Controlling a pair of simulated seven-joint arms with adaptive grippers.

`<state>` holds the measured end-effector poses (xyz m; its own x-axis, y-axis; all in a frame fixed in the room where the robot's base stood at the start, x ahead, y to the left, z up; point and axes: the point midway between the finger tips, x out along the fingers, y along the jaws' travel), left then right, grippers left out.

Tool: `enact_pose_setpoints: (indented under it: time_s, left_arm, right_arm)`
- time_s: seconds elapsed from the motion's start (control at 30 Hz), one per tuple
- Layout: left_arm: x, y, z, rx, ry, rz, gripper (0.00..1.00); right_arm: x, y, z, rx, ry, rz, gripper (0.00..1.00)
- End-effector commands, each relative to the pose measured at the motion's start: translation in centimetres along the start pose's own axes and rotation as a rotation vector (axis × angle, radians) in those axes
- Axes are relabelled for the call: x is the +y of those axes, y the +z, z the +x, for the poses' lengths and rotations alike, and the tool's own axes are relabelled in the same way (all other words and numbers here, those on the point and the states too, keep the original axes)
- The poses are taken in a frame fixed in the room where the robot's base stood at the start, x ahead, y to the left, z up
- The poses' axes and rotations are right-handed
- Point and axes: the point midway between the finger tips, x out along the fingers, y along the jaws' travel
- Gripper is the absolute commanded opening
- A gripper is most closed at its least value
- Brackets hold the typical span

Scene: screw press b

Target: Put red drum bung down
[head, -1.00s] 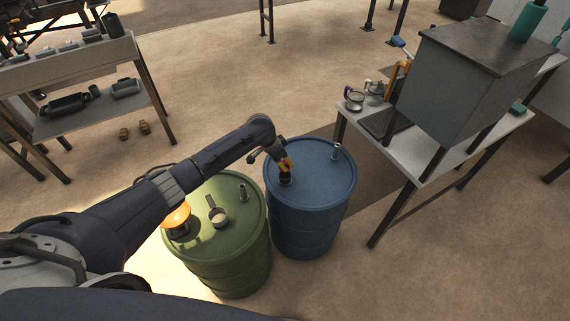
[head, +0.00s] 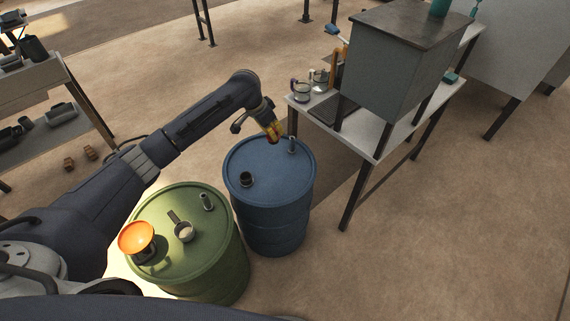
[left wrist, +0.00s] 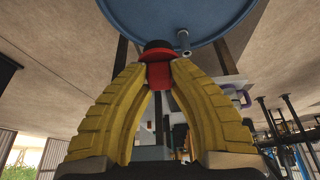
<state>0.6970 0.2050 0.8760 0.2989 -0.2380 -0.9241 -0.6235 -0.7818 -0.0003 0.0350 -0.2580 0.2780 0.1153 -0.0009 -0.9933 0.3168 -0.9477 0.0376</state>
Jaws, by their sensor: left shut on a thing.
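The red drum bung (left wrist: 160,72) is between the yellow fingers of my left gripper (left wrist: 158,78) in the left wrist view, with a dark rim at its far end. In the head view my left gripper (head: 273,131) is above the back edge of the blue drum (head: 270,225), and the bung shows there as a small red spot. The blue drum's top has a dark open bunghole (head: 246,179) toward its left and a small metal fitting (head: 292,145) at its right. The bung appears clear of the drum top. My right gripper is out of view.

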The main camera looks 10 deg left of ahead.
Motion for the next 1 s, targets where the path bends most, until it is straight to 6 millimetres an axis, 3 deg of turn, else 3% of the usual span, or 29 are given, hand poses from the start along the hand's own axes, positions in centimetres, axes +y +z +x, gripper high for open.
enact_pose_setpoints:
  time_s: [0.13,0.27,0.7,1.0]
  left_arm:
    - [0.2,0.6,0.1,-0.001,-0.017,-0.043,0.00]
    - [0.2,1.2,1.4,-0.002,-0.022,-0.062,0.00]
    - [0.2,4.9,10.3,-0.003,-0.022,-0.064,0.00]
    - [0.2,6.4,14.2,-0.001,-0.023,-0.061,0.00]
  right_arm:
    - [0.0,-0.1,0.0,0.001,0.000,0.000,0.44]
    - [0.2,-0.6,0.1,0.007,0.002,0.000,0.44]
    - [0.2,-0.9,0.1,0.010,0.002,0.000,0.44]
    - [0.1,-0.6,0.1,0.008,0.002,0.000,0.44]
